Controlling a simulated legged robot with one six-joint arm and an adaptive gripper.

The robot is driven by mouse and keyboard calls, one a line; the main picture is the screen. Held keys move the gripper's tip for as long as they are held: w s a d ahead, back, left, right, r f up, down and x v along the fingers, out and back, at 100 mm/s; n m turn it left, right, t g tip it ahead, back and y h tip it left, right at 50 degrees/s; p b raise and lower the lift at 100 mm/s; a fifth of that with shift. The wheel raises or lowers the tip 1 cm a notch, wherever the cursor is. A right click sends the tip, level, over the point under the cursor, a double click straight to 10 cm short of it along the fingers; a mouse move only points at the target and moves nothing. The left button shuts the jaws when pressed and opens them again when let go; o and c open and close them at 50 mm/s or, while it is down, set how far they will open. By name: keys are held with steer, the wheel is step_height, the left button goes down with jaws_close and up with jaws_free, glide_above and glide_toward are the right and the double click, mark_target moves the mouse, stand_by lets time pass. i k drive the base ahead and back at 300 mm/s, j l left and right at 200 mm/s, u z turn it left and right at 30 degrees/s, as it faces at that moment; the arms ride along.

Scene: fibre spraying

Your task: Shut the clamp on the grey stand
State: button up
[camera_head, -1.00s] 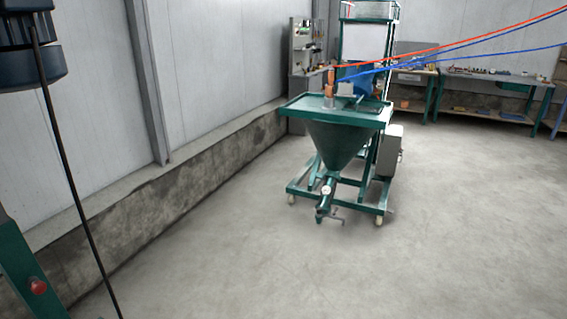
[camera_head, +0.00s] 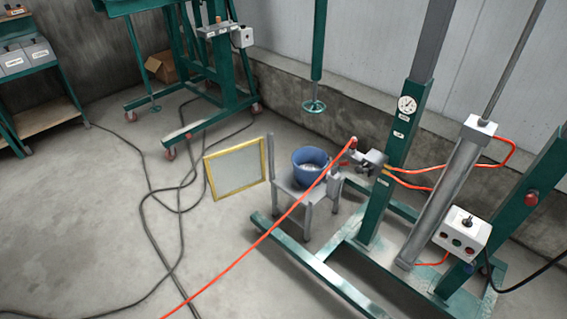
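A small grey stand (camera_head: 288,188) stands on the floor at the middle of the head view, left of a green frame. A blue bucket (camera_head: 310,163) with pale contents sits on it. A small grey block-like part (camera_head: 335,182) shows at the stand's right side; I cannot tell whether it is the clamp, or whether it is open or shut. My gripper is not in view.
The green frame (camera_head: 376,205) carries a gauge, a cylinder and a control box (camera_head: 462,232). A red hose (camera_head: 270,231) crosses in front of the stand. A yellow-edged panel (camera_head: 236,168) stands left. Black cables (camera_head: 179,211) lie on the floor, with clear concrete around them.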

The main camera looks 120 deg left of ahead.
mark_target(346, 163)
steer(key=u, duration=3.5)
steer(key=i+j+z, duration=0.1)
steer(key=i+j, duration=0.15)
steer(key=i+j+z, duration=0.15)
steer(key=j, duration=0.3)
steer(key=i+j+z, duration=0.1)
steer(key=i+j, duration=0.2)
steer(key=i+j+z, duration=0.15)
steer(key=j, duration=0.35)
steer(key=i+j+z, duration=0.1)
steer(key=j, duration=0.35)
steer(key=i+j+z, duration=0.1)
steer(key=i+j, duration=0.15)
steer(key=j, duration=0.2)
steer(key=i+j+z, duration=0.15)
steer(key=j, duration=0.3)
steer(key=i+j+z, duration=0.1)
steer(key=j, duration=0.35)
